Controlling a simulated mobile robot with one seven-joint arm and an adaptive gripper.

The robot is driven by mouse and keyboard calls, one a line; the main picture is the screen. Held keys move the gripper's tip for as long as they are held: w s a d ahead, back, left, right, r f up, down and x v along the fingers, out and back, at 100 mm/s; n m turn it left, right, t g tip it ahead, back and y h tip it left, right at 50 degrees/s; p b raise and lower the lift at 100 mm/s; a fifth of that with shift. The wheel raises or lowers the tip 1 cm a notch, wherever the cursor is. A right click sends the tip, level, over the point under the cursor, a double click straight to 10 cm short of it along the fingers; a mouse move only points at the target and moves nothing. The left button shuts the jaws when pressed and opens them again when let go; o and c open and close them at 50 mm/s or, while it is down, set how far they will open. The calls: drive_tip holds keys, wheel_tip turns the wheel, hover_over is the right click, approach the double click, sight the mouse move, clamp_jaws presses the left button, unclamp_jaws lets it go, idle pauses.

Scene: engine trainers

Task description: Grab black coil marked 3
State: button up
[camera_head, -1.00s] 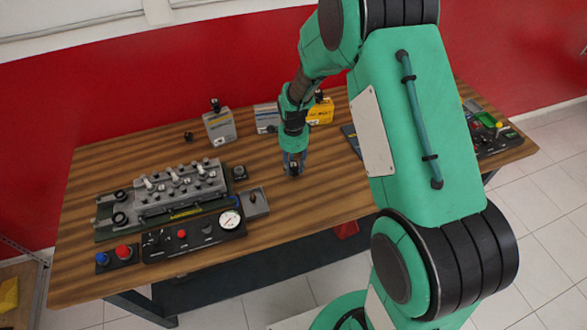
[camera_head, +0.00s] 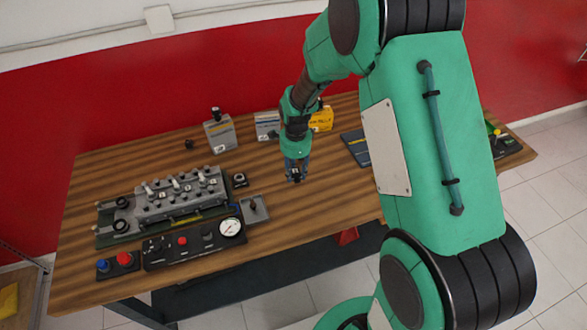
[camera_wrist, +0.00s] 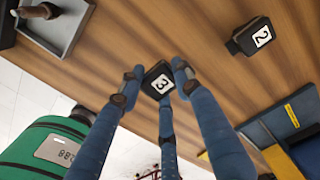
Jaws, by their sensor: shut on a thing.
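The black coil marked 3 (camera_wrist: 158,82) is a small dark block with a white label, upper middle in the wrist view. My gripper (camera_wrist: 157,86) has its blue fingers closed around it, and the label faces the camera between the fingertips. In the head view my gripper (camera_head: 296,170) is over the middle of the table, right of the grey tray, with the dark coil (camera_head: 296,177) at its tips. I cannot tell whether the coil touches the table. Another black coil marked 2 (camera_wrist: 252,38) lies apart at upper right in the wrist view.
The wooden table (camera_head: 310,208) is clear in front of my gripper. A grey tray (camera_head: 264,217), a engine head trainer (camera_head: 180,197) and a gauge panel (camera_head: 205,243) stand to the left. A dark panel (camera_head: 355,148) lies to the right.

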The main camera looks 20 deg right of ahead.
drive_tip(key=s+r+p, duration=0.1)
drive_tip(key=s, duration=1.2)
drive_tip(key=shift+s+a+r, duration=0.2)
drive_tip(key=shift+a, duration=0.1)
